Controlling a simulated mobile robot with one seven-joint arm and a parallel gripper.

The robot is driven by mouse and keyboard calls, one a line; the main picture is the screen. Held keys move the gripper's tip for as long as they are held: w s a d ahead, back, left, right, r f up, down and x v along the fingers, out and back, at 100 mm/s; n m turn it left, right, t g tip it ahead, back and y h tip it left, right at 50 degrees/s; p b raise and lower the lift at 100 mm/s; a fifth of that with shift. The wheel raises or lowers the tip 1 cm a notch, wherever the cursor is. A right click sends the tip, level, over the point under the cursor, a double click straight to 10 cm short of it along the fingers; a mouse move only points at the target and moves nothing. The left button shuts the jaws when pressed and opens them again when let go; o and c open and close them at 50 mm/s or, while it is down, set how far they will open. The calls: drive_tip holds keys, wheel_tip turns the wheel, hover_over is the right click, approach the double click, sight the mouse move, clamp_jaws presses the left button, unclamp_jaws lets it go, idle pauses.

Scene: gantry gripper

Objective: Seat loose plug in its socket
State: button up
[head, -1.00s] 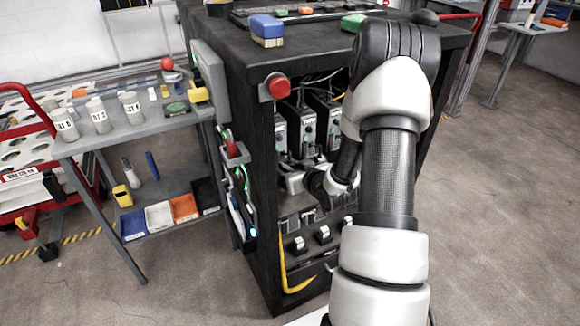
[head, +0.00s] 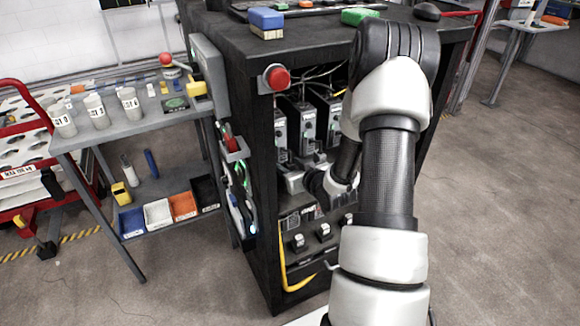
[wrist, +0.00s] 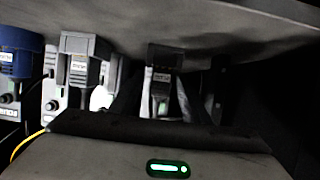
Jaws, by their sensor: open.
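My gripper (head: 292,182) is inside the open black cabinet (head: 262,180), low in front of the upright grey modules, and partly hidden by my arm. In the wrist view my gripper (wrist: 158,95) is open, its dark fingers pointing away into shadow. A dark labelled block (wrist: 164,56) shows ahead, roughly in line with the gap between the fingers; touching or apart cannot be told. A grey labelled block (wrist: 84,46) hangs to its left. I cannot tell which is the loose plug. Its socket is not clearly visible.
A red button (head: 277,77) sits on the cabinet's front left post. A grey surface (wrist: 200,22) hangs close above my gripper. Loose cables (head: 310,75) run above the modules. A side table (head: 145,125) with cups stands left.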

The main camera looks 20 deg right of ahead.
drive_tip(key=p+v, duration=0.7)
drive_tip(key=v, duration=1)
drive_tip(key=shift+s, duration=0.15)
drive_tip(key=shift+r, duration=0.1)
